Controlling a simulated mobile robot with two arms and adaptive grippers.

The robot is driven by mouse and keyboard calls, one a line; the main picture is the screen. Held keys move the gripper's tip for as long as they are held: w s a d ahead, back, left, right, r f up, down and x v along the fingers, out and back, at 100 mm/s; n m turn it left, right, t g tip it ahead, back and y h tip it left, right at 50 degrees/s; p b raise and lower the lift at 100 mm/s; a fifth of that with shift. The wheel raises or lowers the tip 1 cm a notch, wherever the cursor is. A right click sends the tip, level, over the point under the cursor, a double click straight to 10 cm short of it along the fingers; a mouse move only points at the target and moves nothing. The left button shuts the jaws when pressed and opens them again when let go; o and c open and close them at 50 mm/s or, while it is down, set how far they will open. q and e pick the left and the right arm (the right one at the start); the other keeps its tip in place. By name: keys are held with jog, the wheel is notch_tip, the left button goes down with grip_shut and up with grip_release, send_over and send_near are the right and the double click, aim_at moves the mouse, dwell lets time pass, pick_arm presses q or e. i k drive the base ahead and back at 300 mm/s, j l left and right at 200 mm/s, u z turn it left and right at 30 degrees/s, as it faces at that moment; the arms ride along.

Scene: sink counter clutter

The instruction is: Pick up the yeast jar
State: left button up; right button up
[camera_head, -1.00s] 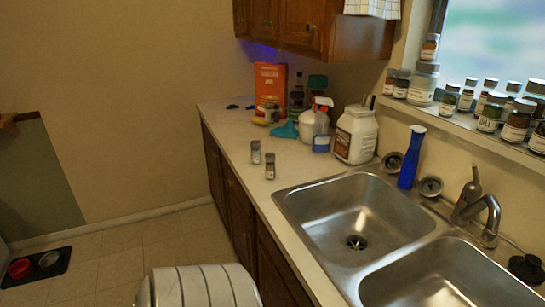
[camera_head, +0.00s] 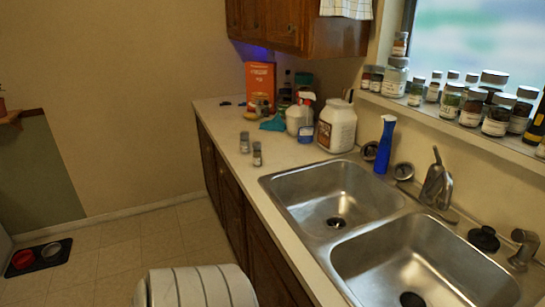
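I cannot tell which jar is the yeast jar, because the labels are too small to read. Two small spice-type jars, a left one (camera_head: 244,142) and a right one (camera_head: 257,154), stand upright on the counter left of the sink. Many more labelled jars line the window sill, among them a large jar with a grey lid (camera_head: 396,76) and a jar with dark contents (camera_head: 498,115) further right. Neither of my grippers is in view.
The counter (camera_head: 216,118) holds an orange box (camera_head: 260,84), a spray bottle (camera_head: 300,117), a large white tub (camera_head: 337,127) and a blue bottle (camera_head: 385,145). A double steel sink (camera_head: 330,197) with a faucet (camera_head: 437,185) fills the front right. Pet bowls (camera_head: 23,259) lie on the floor.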

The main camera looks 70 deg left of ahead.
aim_at(257, 145)
jog(key=l+u, duration=0.1)
jog(key=u, duration=1.35)
jog(key=i+l, duration=0.05)
